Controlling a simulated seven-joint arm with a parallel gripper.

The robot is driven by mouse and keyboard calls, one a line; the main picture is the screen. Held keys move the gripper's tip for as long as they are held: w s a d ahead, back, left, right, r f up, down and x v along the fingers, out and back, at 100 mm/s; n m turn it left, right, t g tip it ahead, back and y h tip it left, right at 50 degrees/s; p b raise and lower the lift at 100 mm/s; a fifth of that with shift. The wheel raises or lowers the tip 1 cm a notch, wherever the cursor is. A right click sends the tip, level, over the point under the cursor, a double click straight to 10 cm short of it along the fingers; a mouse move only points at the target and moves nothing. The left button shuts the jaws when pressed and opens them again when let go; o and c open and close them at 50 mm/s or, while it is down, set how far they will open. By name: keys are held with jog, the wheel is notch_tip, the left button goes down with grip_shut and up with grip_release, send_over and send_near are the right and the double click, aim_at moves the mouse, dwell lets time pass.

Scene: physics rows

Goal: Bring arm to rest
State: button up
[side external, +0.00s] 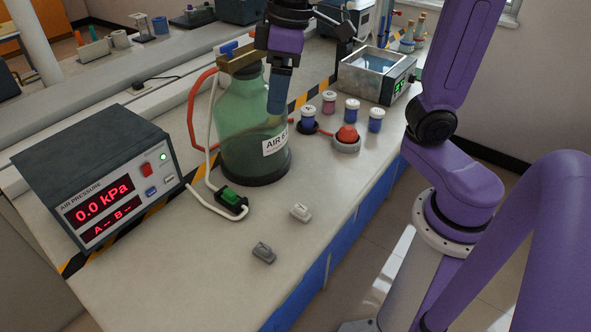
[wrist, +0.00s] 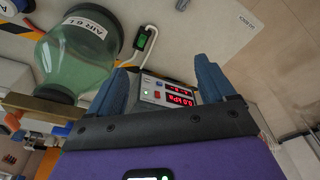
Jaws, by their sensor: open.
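My gripper (side external: 279,106) is at the upper middle of the side view, pointing down, in front of the upper right part of a green glass jar (side external: 240,125) labelled AIR. In the wrist view its two blue fingers stand well apart, with nothing between the fingertips (wrist: 161,66). In that view the jar (wrist: 75,60) is to the left of the fingers. I cannot tell whether a finger touches the jar. My purple arm stands at the right of the side view.
An air pressure box (side external: 95,170) reading 0.0 kPa is at left. Several capped vials (side external: 351,110), a red button (side external: 347,136) and a metal bath (side external: 375,72) stand right of the jar.

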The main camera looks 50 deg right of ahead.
jog(key=s+d+f+n, duration=0.2)
jog(key=s+f, duration=0.4)
jog(key=s, duration=0.2)
jog(key=s+d+f+n+g, duration=0.1)
jog(key=s+d+f+n, duration=0.2)
jog(key=s, duration=0.6)
notch_tip(320, 180, down, 3)
jog(key=shift+s+r+h, duration=0.15)
jog(key=shift+s+h, duration=0.15)
jog(key=shift+h, duration=0.1)
